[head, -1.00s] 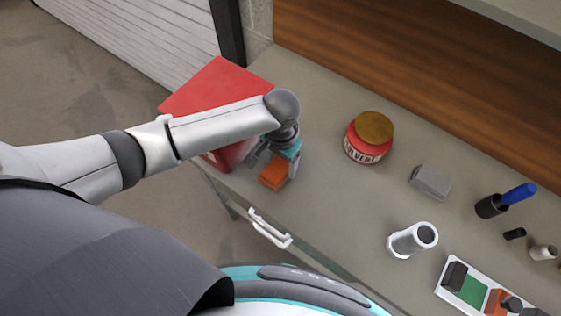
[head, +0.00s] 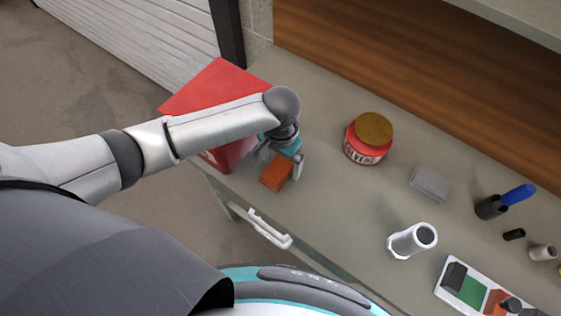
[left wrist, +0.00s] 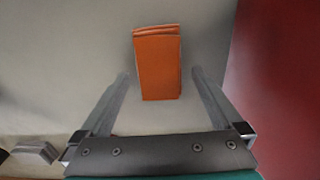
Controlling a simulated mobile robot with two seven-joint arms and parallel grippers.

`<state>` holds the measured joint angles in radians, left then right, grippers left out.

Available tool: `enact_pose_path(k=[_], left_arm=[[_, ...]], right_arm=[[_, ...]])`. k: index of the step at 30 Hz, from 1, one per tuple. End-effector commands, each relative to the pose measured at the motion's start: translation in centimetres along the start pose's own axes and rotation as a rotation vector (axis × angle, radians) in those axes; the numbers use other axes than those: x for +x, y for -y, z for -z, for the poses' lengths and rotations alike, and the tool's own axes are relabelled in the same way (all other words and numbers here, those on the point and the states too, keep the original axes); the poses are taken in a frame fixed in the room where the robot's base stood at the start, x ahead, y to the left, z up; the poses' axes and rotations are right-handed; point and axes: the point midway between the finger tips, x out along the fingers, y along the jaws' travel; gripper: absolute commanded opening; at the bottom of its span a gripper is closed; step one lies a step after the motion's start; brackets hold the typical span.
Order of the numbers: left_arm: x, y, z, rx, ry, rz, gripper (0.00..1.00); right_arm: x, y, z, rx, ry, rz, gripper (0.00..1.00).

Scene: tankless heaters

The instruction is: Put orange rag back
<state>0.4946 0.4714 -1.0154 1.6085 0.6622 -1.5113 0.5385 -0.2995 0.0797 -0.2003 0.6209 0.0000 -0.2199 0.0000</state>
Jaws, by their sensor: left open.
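The folded orange rag (head: 277,174) lies on the grey workbench near its front edge, beside the red box. My left gripper (head: 281,166) is directly over it, pointing down. In the left wrist view the orange rag (left wrist: 157,62) lies ahead of and between the two spread fingers (left wrist: 160,80). The fingers are open, and neither appears to touch the rag. My right gripper is not in view.
The red box (head: 215,90) stands close to the left gripper, partly behind my arm. A red solvent can (head: 368,138), a grey block (head: 429,183), a white cylinder (head: 412,240) and a tray (head: 448,292) stand to the right. The bench (head: 335,205) between is clear.

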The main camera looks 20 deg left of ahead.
Motion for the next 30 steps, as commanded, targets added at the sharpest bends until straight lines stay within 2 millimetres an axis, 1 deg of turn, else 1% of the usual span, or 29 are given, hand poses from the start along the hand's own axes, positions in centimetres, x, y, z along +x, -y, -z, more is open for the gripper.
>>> enact_pose_path(k=[1,9,12,15,20,30], left_arm=[[-1.2,0.0,0.1,0.000,-0.005,-0.001,1.00],[-7.1,0.0,0.1,0.000,-0.004,-0.001,1.00],[-8.8,0.0,0.1,0.001,-0.004,0.000,1.00],[-10.1,0.0,0.1,0.000,-0.003,-0.001,1.00],[-11.0,0.0,0.1,-0.001,-0.001,-0.001,1.00],[-11.0,-0.1,0.0,0.001,-0.001,-0.003,1.00]], right_arm=[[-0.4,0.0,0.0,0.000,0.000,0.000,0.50],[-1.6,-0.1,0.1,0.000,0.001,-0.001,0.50],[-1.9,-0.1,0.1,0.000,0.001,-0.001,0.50],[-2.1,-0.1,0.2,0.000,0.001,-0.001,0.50],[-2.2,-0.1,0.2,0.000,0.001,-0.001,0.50],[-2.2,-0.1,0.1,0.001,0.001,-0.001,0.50]])
